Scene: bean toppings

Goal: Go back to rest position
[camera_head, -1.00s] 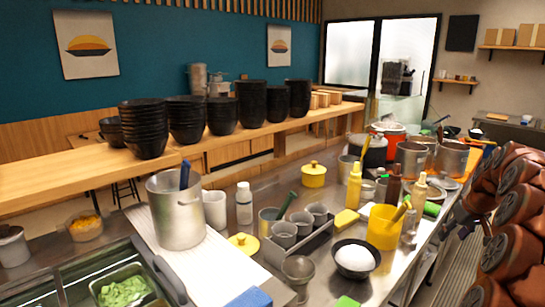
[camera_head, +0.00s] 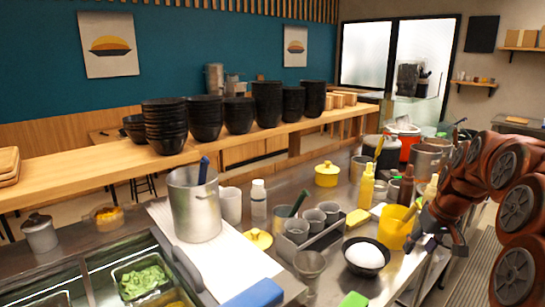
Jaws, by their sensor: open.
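My gripper (camera_head: 428,242), dark and partly blurred into my reddish-brown arm, is at the right, by the counter's front edge. It is open, and I see nothing held in it. It is just right of the yellow container (camera_head: 396,236) and right of the black bowl (camera_head: 352,266) with a white rounded content. My arm's large round joints fill the right side and hide part of the counter's far right end.
The steel counter (camera_head: 330,288) carries a large pot (camera_head: 193,222), a yellow lidded pot (camera_head: 326,180), a grey cup rack (camera_head: 312,248) and bottles (camera_head: 367,187). Black bowl stacks (camera_head: 267,105) line the wooden bar (camera_head: 85,170). Striped floor (camera_head: 470,265) shows at lower right.

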